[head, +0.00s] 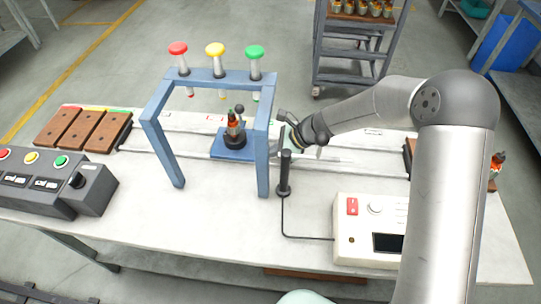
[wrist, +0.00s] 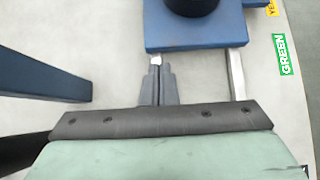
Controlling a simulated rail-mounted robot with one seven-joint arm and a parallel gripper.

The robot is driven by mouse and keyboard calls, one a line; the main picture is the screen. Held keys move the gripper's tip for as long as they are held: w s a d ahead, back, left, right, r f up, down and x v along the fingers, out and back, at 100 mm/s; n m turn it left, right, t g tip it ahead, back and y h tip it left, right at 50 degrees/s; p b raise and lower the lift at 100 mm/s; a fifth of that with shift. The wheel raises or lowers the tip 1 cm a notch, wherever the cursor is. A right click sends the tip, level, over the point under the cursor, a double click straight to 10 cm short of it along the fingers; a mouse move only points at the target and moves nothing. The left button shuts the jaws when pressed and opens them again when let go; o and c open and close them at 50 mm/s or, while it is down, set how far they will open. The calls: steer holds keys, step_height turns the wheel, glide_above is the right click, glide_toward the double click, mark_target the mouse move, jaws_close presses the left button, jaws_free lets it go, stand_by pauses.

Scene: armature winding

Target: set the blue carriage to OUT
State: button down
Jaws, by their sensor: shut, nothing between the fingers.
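The blue carriage (head: 222,152) sits on the rails beneath the blue gantry frame (head: 212,80). A copper-and-dark armature (head: 234,125) stands upright on it in a black holder. In the wrist view the near edge of the blue carriage (wrist: 195,42) crosses the top. My gripper (wrist: 158,70) is shut and empty, its fingertips just short of that edge, left of its middle. I cannot tell whether they touch it. In the head view my gripper's wrist is right of the carriage, and the frame's right post partly hides the space between them.
Red, yellow and green plungers top the frame. A black upright post (head: 284,175) stands close to my arm. A control box (head: 50,182) is at left, a white instrument (head: 370,228) at front right. Rails (head: 330,160) run along the table. A GREEN label (wrist: 283,55) lies right of the carriage.

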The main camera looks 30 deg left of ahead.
steer(key=shift+w+d, duration=0.15)
steer(key=shift+d, duration=0.05)
steer(key=shift+w+d, duration=0.15)
steer(key=shift+d, duration=0.1)
steer(key=d, duration=0.1)
steer(key=w+d, duration=0.1)
steer(key=shift+w+d, duration=0.1)
steer(key=shift+d, duration=0.3)
steer(key=b+v, duration=0.1)
steer(key=v, duration=0.9)
steer(key=g+y, duration=0.1)
steer(key=y, duration=0.2)
glide_toward(250, 137)
steer(key=a, duration=0.1)
steer(key=s+a+p, duration=0.1)
steer(key=a, duration=0.1)
steer(key=s+a+f, duration=0.1)
steer(key=shift+a+f, duration=0.1)
steer(key=shift+a, duration=0.1)
steer(key=shift+s+a+p, duration=0.35)
steer(key=shift+a, duration=0.55)
steer(key=shift+s+a+p, duration=0.3)
steer(key=shift+a+p, duration=0.05)
steer(key=shift+a, duration=0.55)
